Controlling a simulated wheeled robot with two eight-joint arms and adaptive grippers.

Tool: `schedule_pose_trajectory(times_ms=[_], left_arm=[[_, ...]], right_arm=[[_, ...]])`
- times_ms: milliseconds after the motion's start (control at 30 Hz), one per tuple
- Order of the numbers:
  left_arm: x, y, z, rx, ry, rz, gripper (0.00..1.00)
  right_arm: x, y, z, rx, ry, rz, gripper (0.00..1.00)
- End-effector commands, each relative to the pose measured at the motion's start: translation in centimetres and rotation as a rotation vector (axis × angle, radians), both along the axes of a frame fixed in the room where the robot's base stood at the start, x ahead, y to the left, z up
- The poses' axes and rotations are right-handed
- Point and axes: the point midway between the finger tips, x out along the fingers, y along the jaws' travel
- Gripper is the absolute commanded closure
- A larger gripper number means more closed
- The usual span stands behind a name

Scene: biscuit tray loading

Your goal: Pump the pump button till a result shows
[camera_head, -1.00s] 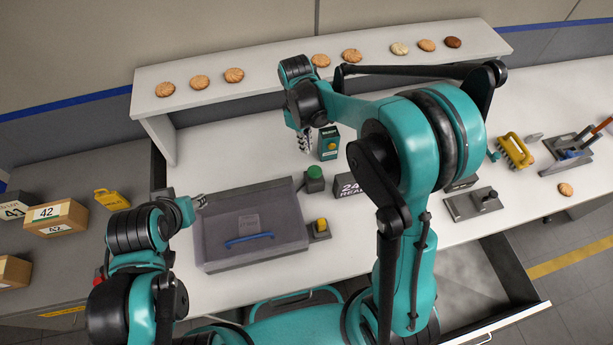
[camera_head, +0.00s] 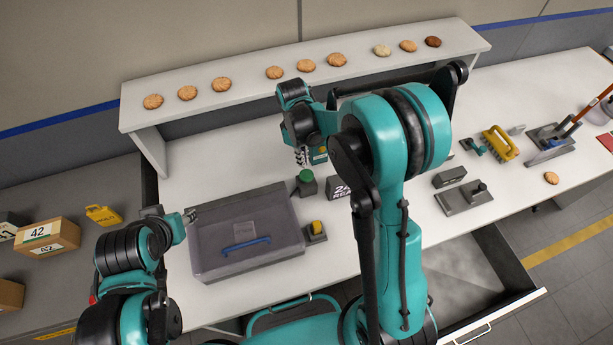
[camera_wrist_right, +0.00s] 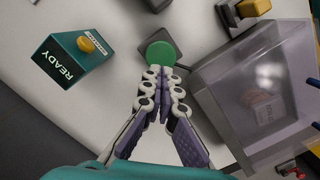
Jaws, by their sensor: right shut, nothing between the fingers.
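A green round button (camera_head: 305,176) sits on a dark square base on the white table. It also shows in the wrist view (camera_wrist_right: 161,53), right at my right gripper's fingertips. My right gripper (camera_head: 303,161) is shut and empty, pointing down close to the green button; I cannot tell whether it touches. A teal box (camera_wrist_right: 75,62) with a yellow knob and a display reading READY stands beside it.
A translucent lidded tray (camera_head: 207,266) with a blue handle stands left of the button. A yellow button (camera_head: 316,226) sits at its right. Several biscuits line the back shelf (camera_head: 210,111).

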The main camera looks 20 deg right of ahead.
Motion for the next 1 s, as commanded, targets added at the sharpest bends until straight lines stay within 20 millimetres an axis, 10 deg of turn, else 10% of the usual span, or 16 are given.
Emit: schedule_pose_trajectory(times_ms=[1000], left_arm=[[0.0, 0.0, -5.1, 0.0, 0.0, 0.0, 0.6]], right_arm=[[-0.3, -0.3, -6.7, 0.0, 0.0, 0.0, 1.0]])
